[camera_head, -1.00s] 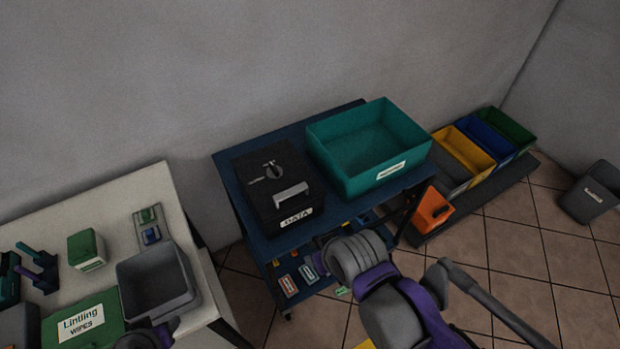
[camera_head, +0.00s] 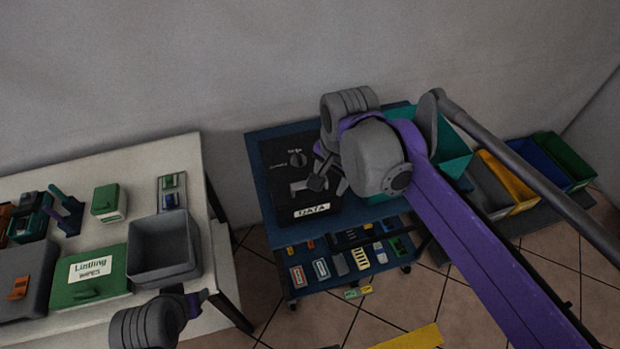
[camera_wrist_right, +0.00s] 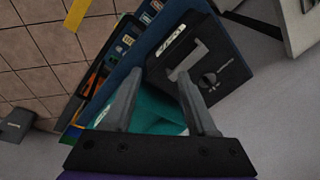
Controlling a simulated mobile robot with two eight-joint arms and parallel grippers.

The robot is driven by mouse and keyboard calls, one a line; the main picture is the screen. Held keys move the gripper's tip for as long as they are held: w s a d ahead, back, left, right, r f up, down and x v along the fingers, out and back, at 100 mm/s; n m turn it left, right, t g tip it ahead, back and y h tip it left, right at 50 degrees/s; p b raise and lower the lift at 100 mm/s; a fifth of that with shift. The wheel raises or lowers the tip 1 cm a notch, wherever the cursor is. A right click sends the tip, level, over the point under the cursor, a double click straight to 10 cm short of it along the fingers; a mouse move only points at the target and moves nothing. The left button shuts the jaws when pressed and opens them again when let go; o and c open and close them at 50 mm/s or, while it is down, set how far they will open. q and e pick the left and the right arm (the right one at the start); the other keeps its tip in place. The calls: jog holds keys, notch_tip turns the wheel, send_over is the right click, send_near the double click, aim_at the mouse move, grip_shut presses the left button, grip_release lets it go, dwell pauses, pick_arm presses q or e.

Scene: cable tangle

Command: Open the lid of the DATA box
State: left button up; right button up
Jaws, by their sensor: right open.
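The black DATA box (camera_head: 283,180) stands on the blue cart, its lid shut.
A teal bin (camera_head: 452,150) beside the box is partly hidden by my right arm. The cart's lower shelf (camera_head: 340,262) holds several small parts. On the white table (camera_head: 160,158) stand a grey bin (camera_head: 162,250) and a green wipes box (camera_head: 92,277). Coloured bins (camera_head: 560,160) stand right.

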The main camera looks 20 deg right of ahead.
jog(key=w+a+r+m+g+b, duration=0.1)
jog(key=w+a+r+m+g, duration=0.15)
jog(key=w+m, duration=0.5)
jog(key=f, duration=0.5)
jog(key=f+b, duration=0.1)
jog(key=f, duration=0.4)
jog(key=shift+w+f, duration=0.2)
jog(key=shift+f, duration=0.15)
grip_shut()
dwell(0.7)
